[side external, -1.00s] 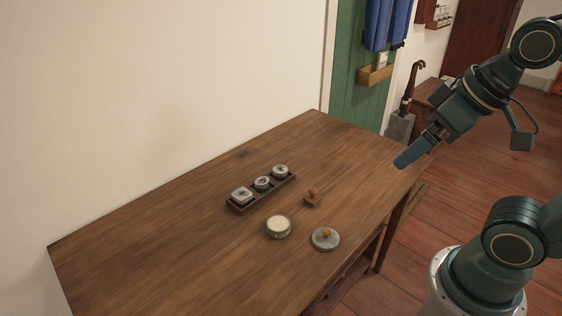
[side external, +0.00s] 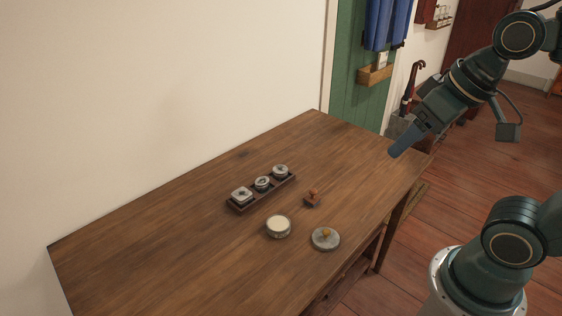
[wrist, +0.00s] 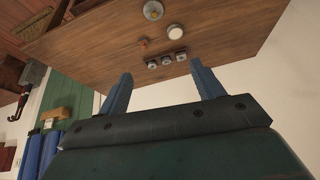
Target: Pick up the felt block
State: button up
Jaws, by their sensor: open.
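The felt block (side external: 312,199) appears to be the small dark block with a reddish-brown knob on the wooden table, right of the tray of tins. It also shows in the wrist view (wrist: 143,43), small and beyond the fingertips. My gripper (side external: 395,152) is in the air above the table's right end, well apart from the block. In the wrist view its two blue fingers (wrist: 161,73) are spread with nothing between them.
A dark tray (side external: 236,207) holds three small tins. A round tin with a cream top (side external: 278,227) and a grey disc with an orange knob (side external: 325,240) stand in front of the block. The table (side external: 160,235) is clear at left, with a white wall behind.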

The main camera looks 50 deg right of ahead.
jog(key=w+d+f+m+g, duration=0.1)
jog(key=w+d+m+g, duration=0.1)
jog(key=w+m, duration=0.5)
jog(key=m+g+y, duration=0.2)
jog(key=m+y, duration=0.2)
jog(key=m, duration=0.9)
send_over(314, 190)
jog(key=s+d, duration=0.1)
jog(key=d, duration=0.3)
notch_tip(314, 190, down, 22)
jog(key=shift+s+d+f, duration=0.2)
jog(key=shift+d+f, duration=0.05)
jog(key=shift+f, duration=0.1)
jog(key=shift+x, duration=4.3)
jog(key=shift+a, duration=0.25)
